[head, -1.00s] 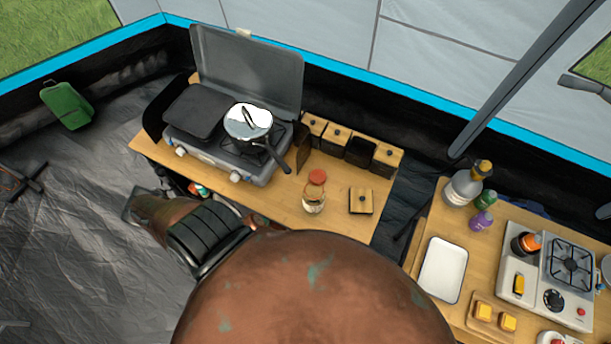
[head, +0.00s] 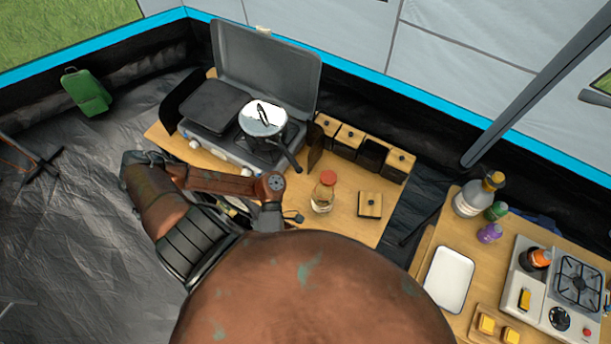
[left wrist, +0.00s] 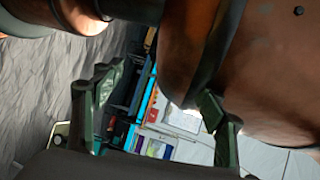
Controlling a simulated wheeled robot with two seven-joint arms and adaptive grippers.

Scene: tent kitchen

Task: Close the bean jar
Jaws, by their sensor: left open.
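A row of dark square jars stands at the back right of the wooden table. One jar (head: 372,153) has no wooden lid and shows a dark open top; I cannot see beans inside it. A square wooden lid with a dark knob (head: 370,204) lies on the table in front of the row, apart from the open jar. My left gripper (left wrist: 158,112) is open and empty in the left wrist view. In the head view my left arm reaches over the table's front left edge, and its gripper is mostly hidden. My right gripper is not in view.
A glass jar with a red lid (head: 323,192) stands left of the wooden lid. A camp stove (head: 215,150) with a pan (head: 263,120) fills the table's left; the pan handle points toward the glass jar. A second table with a white tray (head: 449,279) stands right.

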